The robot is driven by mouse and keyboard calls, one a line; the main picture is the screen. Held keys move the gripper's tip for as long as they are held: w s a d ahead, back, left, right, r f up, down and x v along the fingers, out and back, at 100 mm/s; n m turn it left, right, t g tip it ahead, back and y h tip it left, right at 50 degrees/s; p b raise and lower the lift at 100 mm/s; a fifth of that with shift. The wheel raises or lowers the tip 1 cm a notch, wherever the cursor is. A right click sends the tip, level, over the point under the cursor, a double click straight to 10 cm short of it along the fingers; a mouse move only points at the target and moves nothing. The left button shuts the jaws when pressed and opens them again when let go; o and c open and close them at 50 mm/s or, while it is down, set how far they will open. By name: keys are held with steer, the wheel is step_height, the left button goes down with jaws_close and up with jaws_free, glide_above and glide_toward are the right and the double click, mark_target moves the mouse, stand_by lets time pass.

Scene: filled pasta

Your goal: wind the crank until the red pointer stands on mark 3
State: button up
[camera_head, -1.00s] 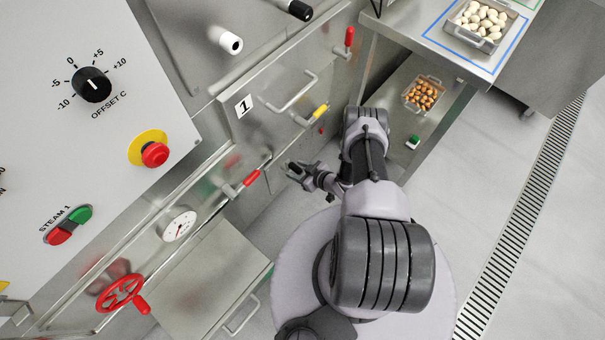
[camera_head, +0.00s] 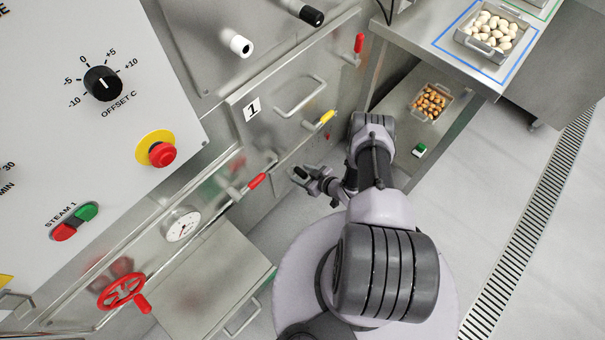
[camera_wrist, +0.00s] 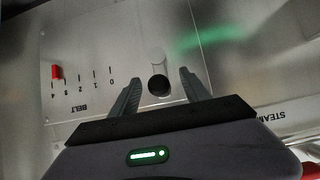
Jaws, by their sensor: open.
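My gripper (camera_head: 307,178) is open, low beside the steel machine front. In the wrist view its two fingers (camera_wrist: 160,86) point at a grey cylindrical part with a dark round end (camera_wrist: 159,84), which looks like the crank's grip. The part appears between the fingertips and not clamped; I cannot tell how deep it sits. The BELT scale (camera_wrist: 82,88), with marks 0 to 4, appears upside down on the plate to the left. The red pointer (camera_wrist: 57,72) stands near mark 4, on its side towards 3. The crank is not clearly visible in the head view.
A red handwheel (camera_head: 122,291) and a round gauge (camera_head: 183,226) are on the machine at lower left. Red (camera_head: 257,181) and yellow (camera_head: 327,117) handles stick out near my gripper. A steel table (camera_head: 447,45) stands at upper right. Open floor lies right of my base.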

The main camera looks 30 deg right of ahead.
steer(key=s+d, duration=0.3)
steer(key=s, duration=0.5)
steer(key=shift+s, duration=0.25)
